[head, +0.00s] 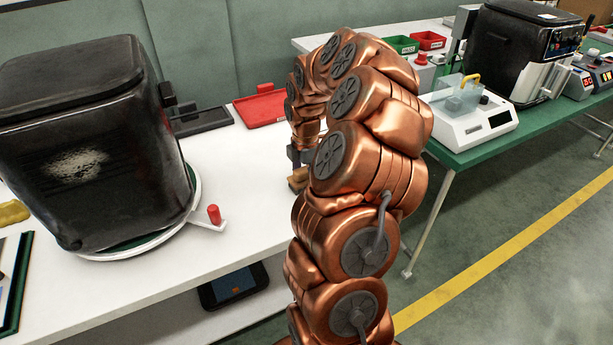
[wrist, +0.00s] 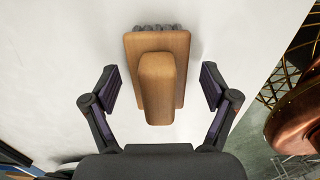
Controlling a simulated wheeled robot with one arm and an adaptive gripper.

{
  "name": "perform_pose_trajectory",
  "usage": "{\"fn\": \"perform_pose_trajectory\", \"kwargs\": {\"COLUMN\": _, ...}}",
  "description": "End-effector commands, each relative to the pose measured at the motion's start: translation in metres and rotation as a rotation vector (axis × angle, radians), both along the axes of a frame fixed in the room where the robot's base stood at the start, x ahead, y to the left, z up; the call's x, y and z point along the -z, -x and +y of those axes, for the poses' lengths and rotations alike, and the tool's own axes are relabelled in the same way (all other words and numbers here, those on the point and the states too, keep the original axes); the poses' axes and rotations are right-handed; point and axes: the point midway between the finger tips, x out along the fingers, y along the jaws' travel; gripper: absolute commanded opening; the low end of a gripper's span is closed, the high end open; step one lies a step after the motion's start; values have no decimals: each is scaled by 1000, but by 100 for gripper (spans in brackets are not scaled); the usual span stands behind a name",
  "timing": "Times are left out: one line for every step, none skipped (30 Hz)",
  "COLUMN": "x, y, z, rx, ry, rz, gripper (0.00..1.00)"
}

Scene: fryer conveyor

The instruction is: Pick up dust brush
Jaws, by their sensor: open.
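The dust brush (wrist: 157,80) shows in the wrist view, with a wooden block, a raised wooden handle and grey bristles along its far edge. It lies on the white table. My gripper (wrist: 159,85) is open above it, with one finger on each side of the brush and a visible gap to both. In the head view, a small part of the brush (head: 298,178) shows beside my copper arm, which hides most of it and most of my gripper.
A black fryer (head: 85,140) stands on a round turntable at the left, with a red knob (head: 214,214) beside it. A red tray (head: 262,108) and a black tray (head: 200,122) lie behind. A green-topped table (head: 530,118) with machines stands right.

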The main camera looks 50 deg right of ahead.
Motion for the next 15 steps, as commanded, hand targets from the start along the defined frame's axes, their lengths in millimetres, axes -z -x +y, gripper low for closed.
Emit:
{"fn": "perform_pose_trajectory", "kwargs": {"x": 3, "y": 1, "z": 0, "rx": 0, "ry": -1, "rz": 3, "gripper": 85}}
{"fn": "perform_pose_trajectory", "kwargs": {"x": 4, "y": 1, "z": 0, "rx": 0, "ry": -1, "rz": 2, "gripper": 85}}
{"fn": "perform_pose_trajectory", "kwargs": {"x": 5, "y": 0, "z": 0, "rx": 1, "ry": 0, "rz": 1, "gripper": 85}}
{"fn": "perform_pose_trajectory", "kwargs": {"x": 5, "y": 0, "z": 0, "rx": 1, "ry": 0, "rz": 1, "gripper": 85}}
{"fn": "perform_pose_trajectory", "kwargs": {"x": 5, "y": 0, "z": 0, "rx": 1, "ry": 0, "rz": 1, "gripper": 85}}
{"fn": "perform_pose_trajectory", "kwargs": {"x": 4, "y": 0, "z": 0, "rx": 1, "ry": 0, "rz": 0, "gripper": 85}}
{"fn": "perform_pose_trajectory", "kwargs": {"x": 5, "y": 0, "z": 0, "rx": 1, "ry": 0, "rz": 1, "gripper": 85}}
{"fn": "perform_pose_trajectory", "kwargs": {"x": 5, "y": 0, "z": 0, "rx": 1, "ry": 0, "rz": 1, "gripper": 84}}
{"fn": "perform_pose_trajectory", "kwargs": {"x": 4, "y": 0, "z": 0, "rx": 1, "ry": 0, "rz": 1, "gripper": 80}}
{"fn": "perform_pose_trajectory", "kwargs": {"x": 4, "y": 0, "z": 0, "rx": 1, "ry": 0, "rz": 1, "gripper": 77}}
{"fn": "perform_pose_trajectory", "kwargs": {"x": 4, "y": 0, "z": 0, "rx": 1, "ry": 0, "rz": 1, "gripper": 74}}
{"fn": "perform_pose_trajectory", "kwargs": {"x": 4, "y": 0, "z": 0, "rx": 0, "ry": 0, "rz": 1, "gripper": 70}}
{"fn": "perform_pose_trajectory", "kwargs": {"x": 4, "y": 0, "z": 0, "rx": 0, "ry": 0, "rz": 1, "gripper": 67}}
{"fn": "perform_pose_trajectory", "kwargs": {"x": 4, "y": 0, "z": 0, "rx": 0, "ry": 0, "rz": 1, "gripper": 64}}
{"fn": "perform_pose_trajectory", "kwargs": {"x": 4, "y": 0, "z": 0, "rx": 0, "ry": 0, "rz": 1, "gripper": 59}}
